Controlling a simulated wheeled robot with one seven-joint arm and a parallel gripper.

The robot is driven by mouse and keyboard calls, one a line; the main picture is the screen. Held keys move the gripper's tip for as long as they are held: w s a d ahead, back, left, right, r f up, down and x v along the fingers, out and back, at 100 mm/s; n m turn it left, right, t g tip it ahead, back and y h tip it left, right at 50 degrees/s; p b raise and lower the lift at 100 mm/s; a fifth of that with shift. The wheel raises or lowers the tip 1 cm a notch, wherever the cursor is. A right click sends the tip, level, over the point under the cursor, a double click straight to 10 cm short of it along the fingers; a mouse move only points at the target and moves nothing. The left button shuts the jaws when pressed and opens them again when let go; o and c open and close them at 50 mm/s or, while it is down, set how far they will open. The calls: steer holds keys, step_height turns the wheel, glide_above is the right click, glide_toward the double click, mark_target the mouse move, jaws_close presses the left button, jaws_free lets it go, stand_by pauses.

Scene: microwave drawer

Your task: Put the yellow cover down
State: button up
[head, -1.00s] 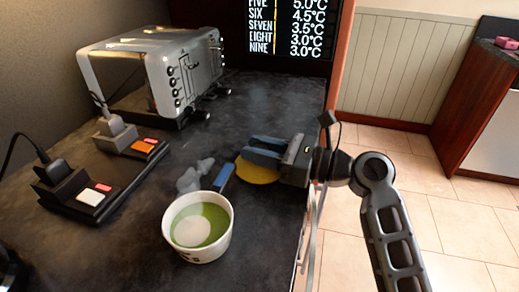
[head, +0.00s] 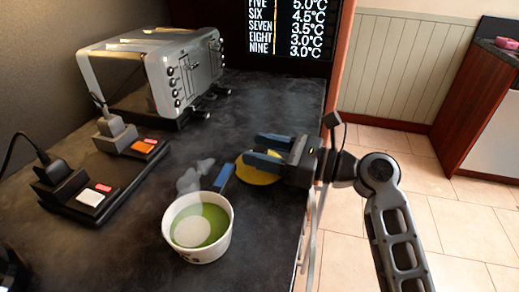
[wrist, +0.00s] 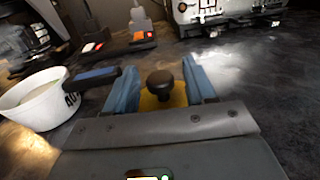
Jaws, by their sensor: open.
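The yellow cover (head: 262,181) lies flat on the dark counter near its right edge in the head view. It also shows in the wrist view (wrist: 149,104), with a dark round knob on top standing between my fingers. My gripper (head: 251,148) is open over the cover, its two blue fingers spread apart on either side of the knob. In the wrist view my gripper (wrist: 163,70) shows a gap between the knob and each finger. My fingers hide part of the cover.
A white bowl (head: 222,251) with green contents stands left of the cover, with a blue bar-shaped piece (head: 223,177) close by. A silver toaster-like appliance (head: 190,70) stands behind. A black power strip (head: 115,180) lies at left. The counter behind my gripper is clear.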

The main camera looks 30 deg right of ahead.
steer(key=v, duration=1.1)
steer(key=shift+s+d+f, duration=0.1)
